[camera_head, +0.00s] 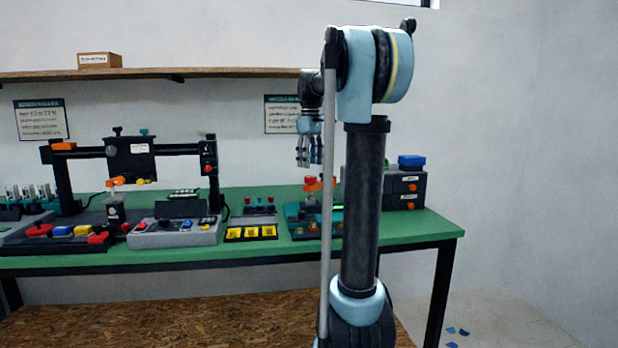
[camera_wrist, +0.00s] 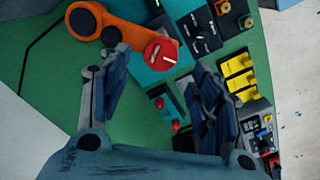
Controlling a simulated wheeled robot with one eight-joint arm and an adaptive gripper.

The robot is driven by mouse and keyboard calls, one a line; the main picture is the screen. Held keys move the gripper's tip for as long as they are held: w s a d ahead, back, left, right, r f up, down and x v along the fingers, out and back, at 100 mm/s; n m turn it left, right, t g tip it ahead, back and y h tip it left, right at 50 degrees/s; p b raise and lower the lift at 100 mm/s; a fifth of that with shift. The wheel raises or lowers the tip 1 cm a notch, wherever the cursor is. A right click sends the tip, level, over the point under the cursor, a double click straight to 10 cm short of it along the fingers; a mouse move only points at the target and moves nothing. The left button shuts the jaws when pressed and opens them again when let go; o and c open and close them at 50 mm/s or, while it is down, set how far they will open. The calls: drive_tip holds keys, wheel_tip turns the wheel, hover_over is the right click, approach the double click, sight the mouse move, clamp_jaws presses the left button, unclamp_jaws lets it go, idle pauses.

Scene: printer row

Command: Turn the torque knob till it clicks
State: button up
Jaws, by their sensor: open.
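A red round knob (camera_wrist: 161,53) with a white mark on its top shows in the wrist view, beside an orange arm-like part (camera_wrist: 125,32). In the head view the red knob (camera_head: 310,180) stands above the teal station on the green bench. My gripper (camera_wrist: 160,62) is open and empty, with its two fingers apart on either side of the red knob in the picture. In the head view my gripper (camera_head: 308,163) points down above the knob, apparently without touching it. A black dial (camera_wrist: 200,34) with a white pointer is on the station too. No torque label is readable.
A tray with yellow pieces (camera_head: 250,232) and a grey button box (camera_head: 173,233) stand left of the teal station (camera_head: 300,226). Dark drawers (camera_head: 405,188) with a blue box (camera_head: 411,161) stand to its right. A shelf (camera_head: 200,73) runs above the bench (camera_head: 428,229).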

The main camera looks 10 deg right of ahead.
sight(310, 176)
drive_tip(key=shift+f, duration=2.75)
drive_tip(key=c, duration=1.1)
